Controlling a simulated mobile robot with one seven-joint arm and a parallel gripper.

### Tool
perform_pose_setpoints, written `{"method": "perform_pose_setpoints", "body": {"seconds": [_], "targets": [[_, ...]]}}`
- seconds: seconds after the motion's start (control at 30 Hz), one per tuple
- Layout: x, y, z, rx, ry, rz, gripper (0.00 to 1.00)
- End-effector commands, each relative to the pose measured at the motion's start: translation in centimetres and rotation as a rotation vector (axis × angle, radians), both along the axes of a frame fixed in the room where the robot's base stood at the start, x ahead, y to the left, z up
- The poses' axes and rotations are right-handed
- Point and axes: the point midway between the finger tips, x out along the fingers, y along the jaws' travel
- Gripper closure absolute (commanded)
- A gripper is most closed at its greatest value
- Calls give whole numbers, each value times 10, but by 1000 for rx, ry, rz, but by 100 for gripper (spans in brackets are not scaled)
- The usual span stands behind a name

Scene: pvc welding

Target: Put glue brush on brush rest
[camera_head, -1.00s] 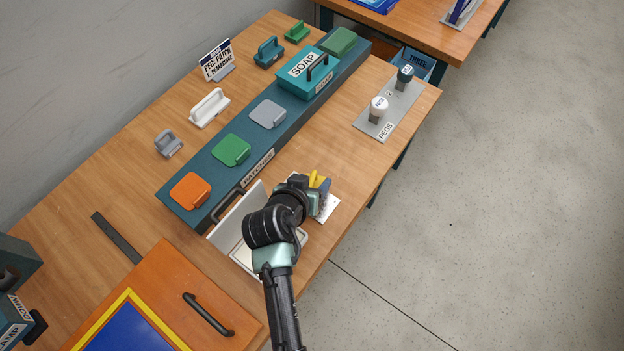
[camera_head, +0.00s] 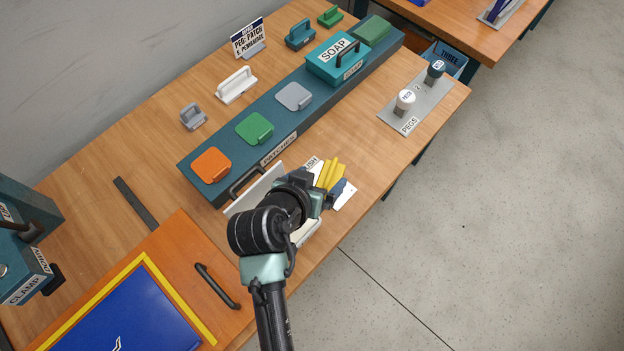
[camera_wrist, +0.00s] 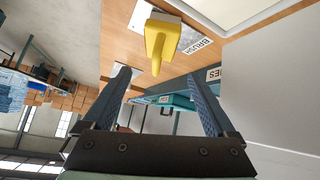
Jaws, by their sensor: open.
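The glue brush (camera_head: 330,173) is yellow and stands at a white plate (camera_head: 345,196) near the table's front edge, just past my gripper in the head view. In the wrist view, the yellow brush (camera_wrist: 160,40) has a wide block end and a narrow handle end pointing towards my fingers. A label reading BRUSH (camera_wrist: 197,46) lies beside it. My gripper (camera_wrist: 157,76) is open, and the brush's narrow end shows in line with the gap between its fingers. I cannot tell whether they touch. My wrist partly hides the brush's base in the head view.
The long patch rack (camera_head: 292,130) with a teal SOAP box (camera_head: 338,60) runs behind the brush. An open white-lidded case (camera_head: 258,190) lies beside my arm. The pegs plate (camera_head: 416,105) stands farther right. Bare table lies between brush and pegs.

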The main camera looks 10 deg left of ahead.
Motion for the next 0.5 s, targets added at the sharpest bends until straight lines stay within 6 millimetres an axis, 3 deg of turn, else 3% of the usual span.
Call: {"method": "perform_pose_setpoints", "body": {"seconds": [0.23,0.5], "targets": [[-24,9,25,-1,0,1,9],[-23,12,36,7,-18,4,9]]}}
